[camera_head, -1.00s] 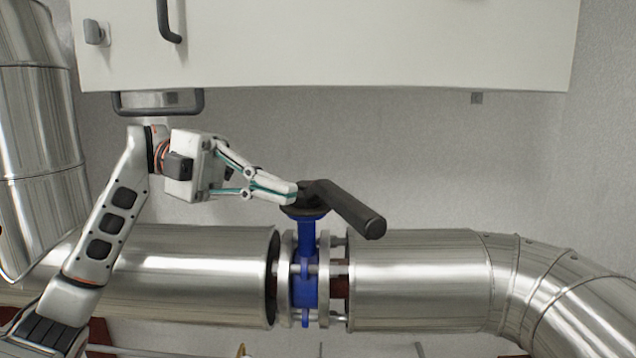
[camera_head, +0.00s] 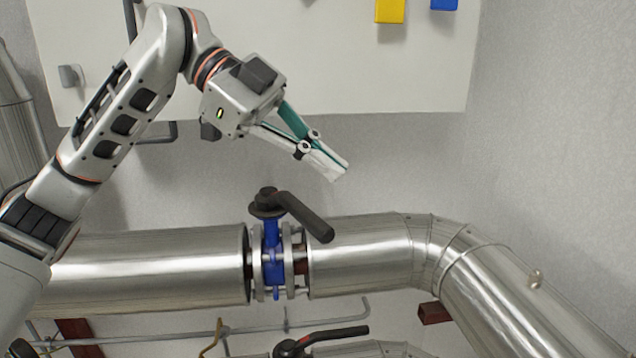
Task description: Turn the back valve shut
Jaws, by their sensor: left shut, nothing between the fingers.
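The back valve appears to be the blue valve (camera_head: 272,265) set in the large silver pipe (camera_head: 150,265). Its black lever handle (camera_head: 304,216) points diagonally right and down in the picture, at a slant to the pipe. My left gripper (camera_head: 341,172) is shut and empty. It is above and to the right of the handle in the picture, apart from it, with its fingers pointing down and right. My right gripper is not in view.
A white cabinet (camera_head: 300,75) with a yellow block (camera_head: 390,10) and a blue block (camera_head: 444,4) is at the top. A second black lever (camera_head: 330,335) lies lower down, near thin pipes. The grey wall right of my gripper is clear.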

